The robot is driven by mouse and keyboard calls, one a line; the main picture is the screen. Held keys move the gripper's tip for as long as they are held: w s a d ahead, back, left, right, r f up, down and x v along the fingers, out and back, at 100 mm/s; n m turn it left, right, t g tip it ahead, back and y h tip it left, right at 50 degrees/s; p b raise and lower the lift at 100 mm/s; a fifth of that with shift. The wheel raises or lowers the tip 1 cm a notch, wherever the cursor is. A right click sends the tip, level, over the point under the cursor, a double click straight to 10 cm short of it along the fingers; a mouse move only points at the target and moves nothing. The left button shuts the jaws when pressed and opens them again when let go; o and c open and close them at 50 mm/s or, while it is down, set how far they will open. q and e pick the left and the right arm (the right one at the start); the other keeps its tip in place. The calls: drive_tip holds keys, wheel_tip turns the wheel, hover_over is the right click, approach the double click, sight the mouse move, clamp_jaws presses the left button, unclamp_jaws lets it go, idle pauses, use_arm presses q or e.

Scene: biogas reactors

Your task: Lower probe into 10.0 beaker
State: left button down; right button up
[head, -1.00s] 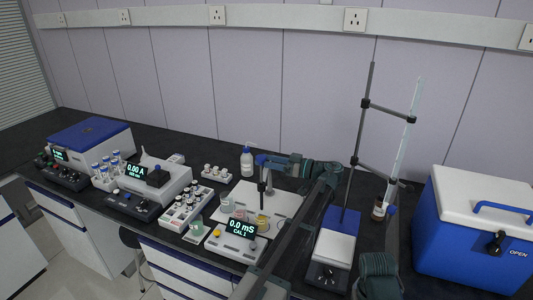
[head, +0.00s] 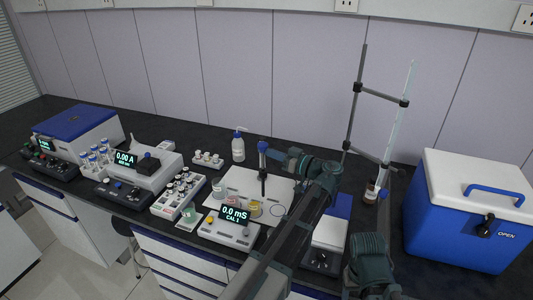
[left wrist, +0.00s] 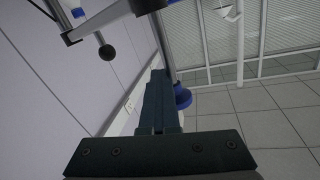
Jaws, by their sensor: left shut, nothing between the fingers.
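A dark slim probe with a blue top (head: 263,165) stands upright over the white plate (head: 240,185) in the head view. Its lower end is near small beakers, one with yellow liquid (head: 257,209) and one pinkish (head: 239,206); no 10.0 label is legible. The meter (head: 228,230) in front reads 0.0 mS, CAL 1. My left gripper (head: 277,156) is just right of the blue top; whether they touch is unclear. Its shut, empty fingers (left wrist: 158,95) show in the left wrist view, with a round blue part (left wrist: 182,97) behind.
A bottle (head: 238,148) and a small vial rack (head: 207,160) stand behind. A larger vial rack (head: 178,195) is left of the meter. A tall stand (head: 355,105) with a glass tube (head: 399,115) and a blue cooler (head: 465,235) are right.

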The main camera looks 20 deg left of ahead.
use_arm(q)
drive_tip(key=s+d+f+g+b, duration=0.2)
drive_tip(key=s+g, duration=0.1)
drive_tip(key=s, duration=0.2)
drive_tip(key=w+d+f+m+t+b, duration=0.35)
drive_tip(key=d+m, duration=0.25)
drive_tip(key=m, duration=0.3)
drive_tip(key=w+d+f+m+t+b, duration=0.25)
drive_tip(key=w+d+m, duration=0.3)
drive_tip(key=m, duration=0.35)
drive_tip(key=w+a, duration=0.1)
drive_tip(key=a, duration=1.2)
drive_tip(key=shift+r+n+h, duration=0.2)
drive_tip(key=shift+n+h, duration=0.1)
drive_tip(key=shift+h, duration=0.1)
drive_tip(key=shift+w, duration=0.1)
